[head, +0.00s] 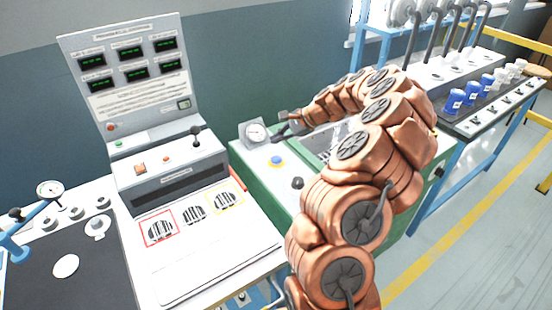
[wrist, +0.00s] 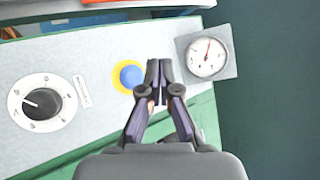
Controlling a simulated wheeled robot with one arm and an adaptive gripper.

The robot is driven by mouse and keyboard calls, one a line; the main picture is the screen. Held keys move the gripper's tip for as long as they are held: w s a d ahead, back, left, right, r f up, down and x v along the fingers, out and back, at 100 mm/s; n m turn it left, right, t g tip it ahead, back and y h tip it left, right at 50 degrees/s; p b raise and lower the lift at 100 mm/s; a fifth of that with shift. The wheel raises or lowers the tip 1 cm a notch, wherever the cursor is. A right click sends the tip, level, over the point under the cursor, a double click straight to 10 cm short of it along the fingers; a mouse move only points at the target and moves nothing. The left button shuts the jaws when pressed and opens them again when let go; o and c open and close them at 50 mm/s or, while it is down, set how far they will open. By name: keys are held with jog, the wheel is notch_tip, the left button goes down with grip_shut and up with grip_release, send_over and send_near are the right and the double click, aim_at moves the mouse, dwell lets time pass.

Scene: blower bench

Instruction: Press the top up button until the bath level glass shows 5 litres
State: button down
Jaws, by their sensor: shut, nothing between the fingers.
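A round blue button (wrist: 131,77) in a yellow ring sits on the pale top of the green bath unit. It also shows in the head view (head: 277,160). My gripper (wrist: 159,66) is shut and empty, its fingertips just right of the button in the wrist view. Whether it touches the surface I cannot tell. In the head view my gripper (head: 276,138) is between the button and a square dial gauge (head: 256,132). The gauge (wrist: 207,57) has a red needle pointing up and slightly right. I cannot make out a level glass or its reading.
A black rotary knob (wrist: 42,102) with a marked dial is left of the button in the wrist view. The bath basin (head: 322,145) is partly hidden behind my arm. A console with several displays (head: 130,55) stands at left. Blue and white cups (head: 470,90) stand on the right bench.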

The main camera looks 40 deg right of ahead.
dwell(0.8)
jog(key=s+a+r+n+g+y, duration=0.1)
jog(key=a+r+n, duration=0.2)
jog(key=a, duration=0.4)
jog(key=s+a+r+n+g, duration=0.1)
jog(key=a+r+n, duration=0.25)
jog(key=a, duration=0.35)
jog(key=s+a+r+n+g, duration=0.2)
jog(key=s+a+n, duration=0.15)
jog(key=a, duration=0.25)
jog(key=s+a+r+n+g, duration=0.1)
jog(key=s+a+r+n, duration=0.1)
jog(key=s+a, duration=0.4)
jog(key=s+a+f+n+g+h, duration=0.1)
jog(key=s+a+n+g+h, duration=0.25)
jog(key=s, duration=0.75)
jog(key=s+d+f+n+h, duration=0.1)
jog(key=s+f+n+h, duration=0.2)
jog(key=s, duration=1.2)
jog(key=shift+s+n, duration=0.25)
jog(key=shift+n, duration=0.2)
jog(key=shift+g, duration=0.25)
